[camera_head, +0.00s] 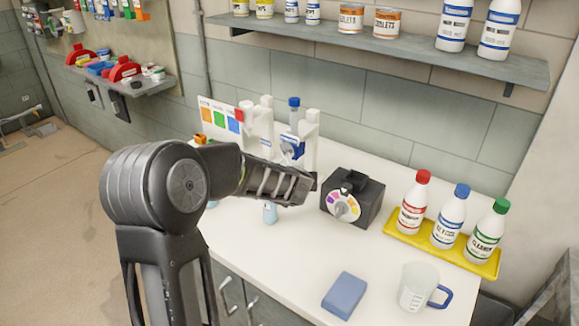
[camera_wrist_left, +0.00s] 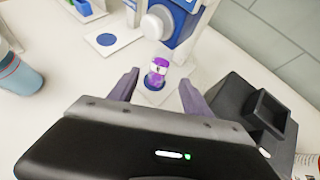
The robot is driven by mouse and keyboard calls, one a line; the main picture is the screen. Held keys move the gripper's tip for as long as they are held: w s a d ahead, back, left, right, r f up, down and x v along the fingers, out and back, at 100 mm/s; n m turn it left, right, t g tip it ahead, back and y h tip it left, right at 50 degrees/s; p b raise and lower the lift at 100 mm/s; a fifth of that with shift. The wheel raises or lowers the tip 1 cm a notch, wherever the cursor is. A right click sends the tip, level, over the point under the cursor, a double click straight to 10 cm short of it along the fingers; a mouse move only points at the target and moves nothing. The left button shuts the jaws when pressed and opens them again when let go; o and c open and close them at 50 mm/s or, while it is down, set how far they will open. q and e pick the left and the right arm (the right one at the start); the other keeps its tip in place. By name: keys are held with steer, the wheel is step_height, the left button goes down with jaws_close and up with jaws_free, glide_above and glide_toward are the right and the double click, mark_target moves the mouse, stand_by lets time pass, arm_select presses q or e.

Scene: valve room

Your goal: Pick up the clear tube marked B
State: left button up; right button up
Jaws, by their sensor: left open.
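A small tube with purple contents and a white label (camera_wrist_left: 157,72) stands at a blue round pad in the left wrist view. Its label is too small to read, so I cannot tell whether it is marked B. My left gripper (camera_wrist_left: 159,78) is open, with one finger on each side of the tube and a gap on both sides. In the head view my left gripper (camera_head: 302,187) is over the bench beside the white stand, and it hides the tube. My right gripper is not in view.
A white and blue stand (camera_wrist_left: 182,22) rises just behind the tube. A dark dial box (camera_head: 352,198) is close on the right. A yellow tray (camera_head: 480,266) holds bottles. A blue block (camera_head: 344,294) and measuring jug (camera_head: 417,288) sit at the front. A light-blue container (camera_wrist_left: 20,75) stands left.

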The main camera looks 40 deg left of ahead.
arm_select(q)
steer(key=shift+w+a, duration=0.1)
steer(key=shift+x, duration=1.1)
steer(key=p+x, duration=0.1)
steer(key=x, duration=0.4)
steer(key=shift+f+p, duration=0.15)
steer(key=shift+p, duration=0.2)
steer(key=shift+c, duration=0.3)
jaws_close()
